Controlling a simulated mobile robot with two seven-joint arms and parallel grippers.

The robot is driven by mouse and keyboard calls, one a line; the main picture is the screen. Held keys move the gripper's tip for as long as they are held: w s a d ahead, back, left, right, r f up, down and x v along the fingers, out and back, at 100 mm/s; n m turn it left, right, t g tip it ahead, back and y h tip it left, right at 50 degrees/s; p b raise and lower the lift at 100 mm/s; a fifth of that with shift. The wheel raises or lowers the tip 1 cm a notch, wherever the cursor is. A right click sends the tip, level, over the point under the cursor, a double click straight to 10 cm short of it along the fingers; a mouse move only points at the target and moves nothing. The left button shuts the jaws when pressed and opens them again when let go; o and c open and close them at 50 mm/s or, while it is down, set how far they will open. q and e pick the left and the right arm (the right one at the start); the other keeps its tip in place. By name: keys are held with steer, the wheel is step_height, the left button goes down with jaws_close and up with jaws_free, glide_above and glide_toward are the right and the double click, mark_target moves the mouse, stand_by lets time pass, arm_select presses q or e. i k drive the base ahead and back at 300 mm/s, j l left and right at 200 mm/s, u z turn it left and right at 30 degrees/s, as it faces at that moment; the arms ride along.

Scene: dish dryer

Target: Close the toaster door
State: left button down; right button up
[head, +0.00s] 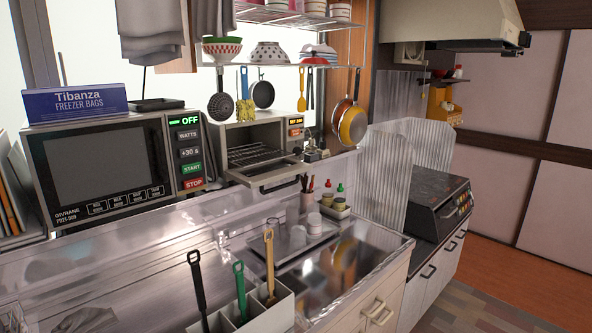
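The toaster (258,138) is a small light-coloured oven right of the microwave, under the hanging rack. Its door (277,180) is folded down and open at the front, with a dark handle along its outer edge. The wire rack (254,155) inside shows and looks empty. A control panel (296,127) with orange labels is on the toaster's right side. Neither of my grippers is in view.
A microwave (108,165) stands left of the toaster. Pans and utensils hang from the shelf above. A utensil holder (270,314) with long handles stands at the front. A tray (262,240) with glasses (298,236) and condiments sit below and right of the door.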

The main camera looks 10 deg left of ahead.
mark_target(261, 175)
steer(key=i+l, duration=0.65)
steer(key=i, duration=0.2)
